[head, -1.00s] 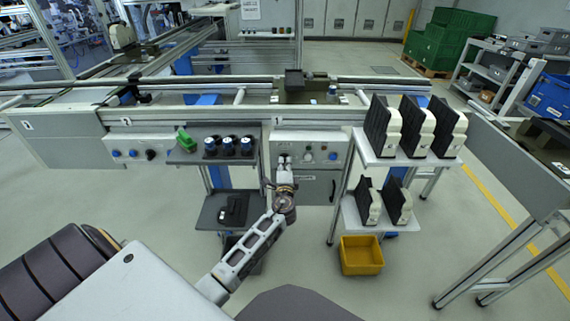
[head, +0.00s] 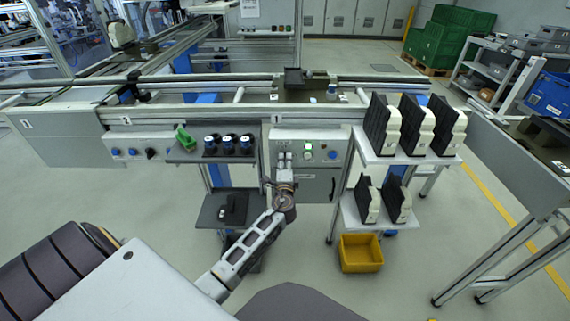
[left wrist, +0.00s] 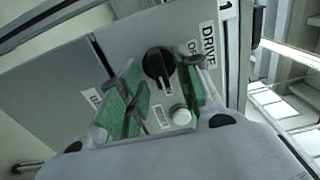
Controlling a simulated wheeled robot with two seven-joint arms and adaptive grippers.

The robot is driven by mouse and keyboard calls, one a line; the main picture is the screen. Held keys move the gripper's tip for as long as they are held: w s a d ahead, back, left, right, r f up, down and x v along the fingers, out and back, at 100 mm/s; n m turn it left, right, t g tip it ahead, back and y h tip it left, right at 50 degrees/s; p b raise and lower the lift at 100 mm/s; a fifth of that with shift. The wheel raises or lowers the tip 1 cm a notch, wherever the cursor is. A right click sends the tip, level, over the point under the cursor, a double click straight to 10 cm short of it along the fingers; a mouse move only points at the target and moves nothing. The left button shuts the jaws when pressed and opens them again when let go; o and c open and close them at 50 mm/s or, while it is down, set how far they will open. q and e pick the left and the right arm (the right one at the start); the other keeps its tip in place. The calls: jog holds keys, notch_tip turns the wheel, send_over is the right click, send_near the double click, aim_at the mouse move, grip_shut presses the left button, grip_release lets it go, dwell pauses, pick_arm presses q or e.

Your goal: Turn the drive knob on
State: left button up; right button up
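The black drive knob (left wrist: 157,64), with a white pointer line, is on the grey panel under the DRIVE label (left wrist: 208,44) in the left wrist view. The pointer is toward the bottom of that picture. My left gripper (left wrist: 162,82) is open, its green-padded fingers on either side of the knob. I cannot tell whether they touch it. In the head view my left gripper (head: 284,160) is at the left part of the control box (head: 339,144) and hides the knob. A lamp (head: 308,146) on that box glows green. My right gripper is out of view.
A pale round button (left wrist: 180,115) is close to the right finger. Left of the box, a shelf holds several dark blue-topped cylinders (head: 229,146) and a green part (head: 185,139). A rack with black-and-cream parts (head: 416,128) stands right, above a yellow bin (head: 360,253).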

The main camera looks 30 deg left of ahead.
pick_arm(q)
jog(key=shift+s, duration=0.15)
jog(key=v, duration=1.1)
jog(key=shift+s+d, duration=0.3)
jog(key=shift+d, duration=0.05)
dwell(0.6)
